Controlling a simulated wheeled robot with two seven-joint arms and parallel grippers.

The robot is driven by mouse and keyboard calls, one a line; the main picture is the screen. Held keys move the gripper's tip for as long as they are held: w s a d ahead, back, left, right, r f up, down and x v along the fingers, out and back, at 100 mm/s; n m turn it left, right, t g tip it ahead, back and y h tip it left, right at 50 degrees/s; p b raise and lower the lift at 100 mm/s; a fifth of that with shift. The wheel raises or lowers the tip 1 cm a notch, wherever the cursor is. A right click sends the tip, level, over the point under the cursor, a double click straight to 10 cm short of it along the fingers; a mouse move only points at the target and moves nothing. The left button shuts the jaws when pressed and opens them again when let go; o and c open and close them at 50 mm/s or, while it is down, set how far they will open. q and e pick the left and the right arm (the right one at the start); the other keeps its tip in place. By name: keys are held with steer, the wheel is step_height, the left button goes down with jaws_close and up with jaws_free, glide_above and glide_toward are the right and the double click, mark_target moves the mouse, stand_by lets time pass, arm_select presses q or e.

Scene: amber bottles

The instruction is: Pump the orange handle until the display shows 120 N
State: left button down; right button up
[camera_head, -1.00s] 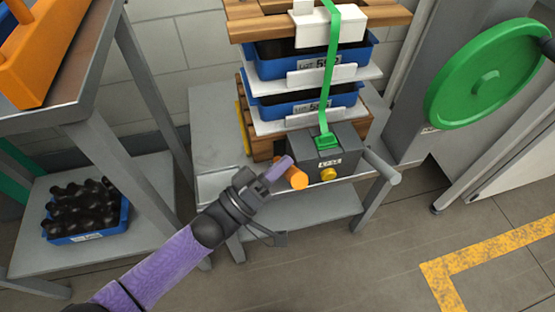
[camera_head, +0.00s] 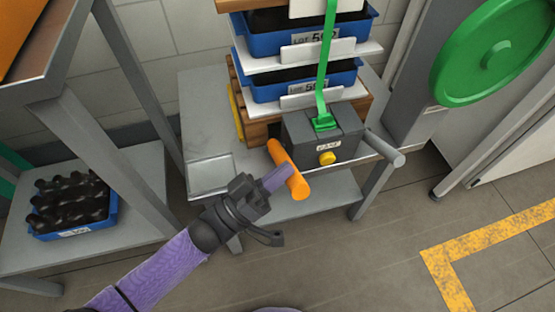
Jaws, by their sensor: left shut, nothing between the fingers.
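The orange handle (camera_head: 290,172) sticks out from the left side of a dark grey strapping device (camera_head: 309,138) and slopes down to the right. A small pale display (camera_head: 328,145) is on the device's front; its figures are too small to read. A yellow knob (camera_head: 327,158) sits below it. My left gripper (camera_head: 280,177) is shut with its purple fingertips right against the handle's left side, near its lower end; whether they touch cannot be told. My right gripper is not in view.
A green strap (camera_head: 323,75) runs up from the device over stacked blue crates (camera_head: 262,44) on a grey table (camera_head: 205,110). A grey bar (camera_head: 383,148) juts out at right. A green wheel (camera_head: 490,60) is at upper right. A blue crate of dark bottles (camera_head: 75,229) stands at left.

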arm_select(q)
step_height(320, 180, down, 7)
steer(key=s+m+g+h+b, duration=0.2)
steer(key=m+g+b, duration=0.2)
steer(key=m+b, duration=0.2)
steer(key=shift+s+d+m+h, duration=0.25)
steer(key=shift+d+m+h, duration=0.15)
steer(key=shift+m, duration=0.4)
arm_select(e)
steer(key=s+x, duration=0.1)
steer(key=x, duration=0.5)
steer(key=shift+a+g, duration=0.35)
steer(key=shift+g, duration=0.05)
arm_select(q)
steer(key=shift+f, duration=0.1)
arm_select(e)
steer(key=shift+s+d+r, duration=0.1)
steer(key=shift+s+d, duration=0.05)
